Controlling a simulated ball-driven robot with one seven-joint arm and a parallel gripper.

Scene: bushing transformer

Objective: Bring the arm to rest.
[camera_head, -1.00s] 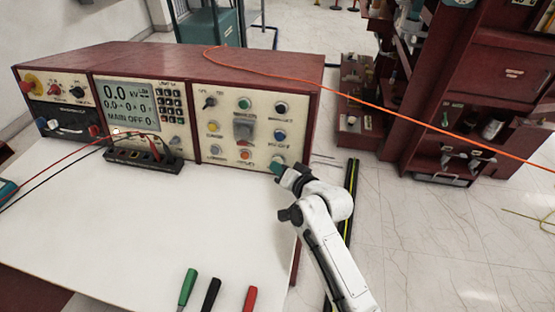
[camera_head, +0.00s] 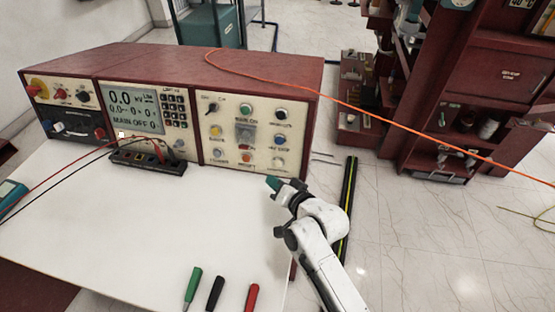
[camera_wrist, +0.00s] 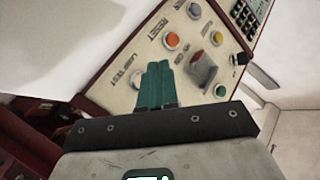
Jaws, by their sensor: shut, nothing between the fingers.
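My gripper (camera_head: 272,184) is at the end of my white arm, over the right edge of the white table top, just in front of the control panel's lower right corner. Its teal fingers are together with nothing between them. In the wrist view the shut fingers (camera_wrist: 156,84) point toward the panel (camera_wrist: 133,58) with its coloured buttons, apart from it as far as I can tell. The head view shows the panel (camera_head: 262,130) with knobs, buttons and a display reading 0.0 kV and MAIN OFF.
The white table (camera_head: 130,220) holds a black terminal block (camera_head: 148,161) with red and black leads. Green (camera_head: 192,287), black (camera_head: 215,293) and red (camera_head: 251,297) handles lie at its front. An orange cable (camera_head: 400,121) runs rightward past a dark red cabinet (camera_head: 470,100). Floor at right is mostly clear.

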